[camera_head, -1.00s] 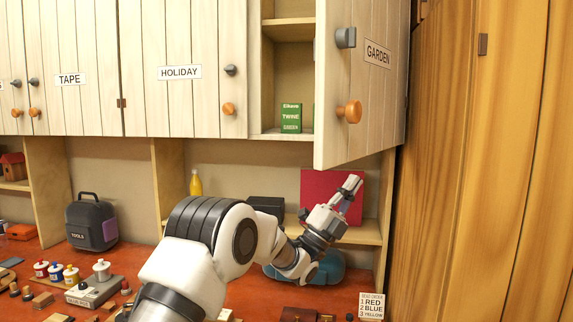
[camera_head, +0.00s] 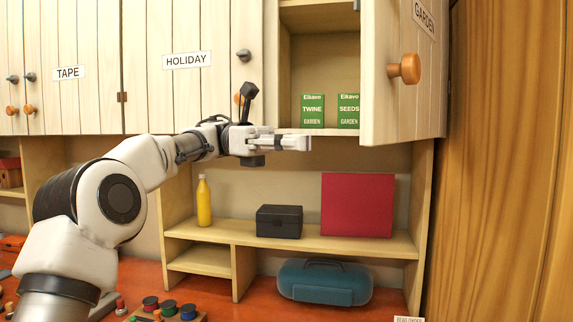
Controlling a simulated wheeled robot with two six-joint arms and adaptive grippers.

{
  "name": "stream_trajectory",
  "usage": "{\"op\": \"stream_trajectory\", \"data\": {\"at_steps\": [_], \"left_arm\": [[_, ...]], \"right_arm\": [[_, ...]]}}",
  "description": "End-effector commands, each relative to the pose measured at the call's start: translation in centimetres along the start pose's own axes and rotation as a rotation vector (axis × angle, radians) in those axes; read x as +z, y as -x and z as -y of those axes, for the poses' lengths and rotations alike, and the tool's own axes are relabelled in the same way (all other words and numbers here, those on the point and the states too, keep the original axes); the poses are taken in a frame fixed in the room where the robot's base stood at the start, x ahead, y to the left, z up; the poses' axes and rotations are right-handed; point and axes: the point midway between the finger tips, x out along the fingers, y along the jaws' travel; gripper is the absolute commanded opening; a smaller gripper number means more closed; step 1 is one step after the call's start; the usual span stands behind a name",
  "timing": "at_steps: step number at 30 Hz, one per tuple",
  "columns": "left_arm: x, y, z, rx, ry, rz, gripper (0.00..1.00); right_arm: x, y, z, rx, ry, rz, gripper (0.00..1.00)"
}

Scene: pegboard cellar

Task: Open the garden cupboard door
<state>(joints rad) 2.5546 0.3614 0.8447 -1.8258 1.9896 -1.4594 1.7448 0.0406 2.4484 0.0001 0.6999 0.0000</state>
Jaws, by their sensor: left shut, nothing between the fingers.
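The garden cupboard door (camera_head: 402,60) stands open, swung out toward me, with its GARDEN label (camera_head: 424,18) near the top edge of the view. Inside the cupboard stand a green twine box (camera_head: 313,111) and a green seeds box (camera_head: 348,111). My left gripper (camera_head: 306,143) is shut and empty. It points right, just below the cupboard's bottom edge and left of the door, apart from the knob. My right gripper is not in view.
Below is a shelf (camera_head: 340,242) with a yellow bottle (camera_head: 204,203), a black box (camera_head: 279,222) and a red panel (camera_head: 357,205). A blue case (camera_head: 324,282) sits under it. A wooden wall (camera_head: 505,160) stands close on the right.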

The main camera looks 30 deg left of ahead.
Motion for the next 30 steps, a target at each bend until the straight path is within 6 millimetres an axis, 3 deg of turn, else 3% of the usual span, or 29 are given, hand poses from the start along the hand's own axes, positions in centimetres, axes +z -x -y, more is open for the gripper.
{"op": "stream_trajectory", "data": {"at_steps": [6,13,18,30], "left_arm": [[0.9,-5.1,0.1,-0.003,0.004,-0.001,0.00],[0.9,-9.2,0.1,-0.002,0.004,-0.001,0.00],[0.6,-10.4,0.1,0.000,0.002,0.001,0.00],[0.4,-10.8,-0.6,0.011,0.001,-0.002,0.00]], "right_arm": [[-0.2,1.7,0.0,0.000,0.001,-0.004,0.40],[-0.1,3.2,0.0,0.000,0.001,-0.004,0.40],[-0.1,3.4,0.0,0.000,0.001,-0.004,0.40],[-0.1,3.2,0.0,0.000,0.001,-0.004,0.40]]}}
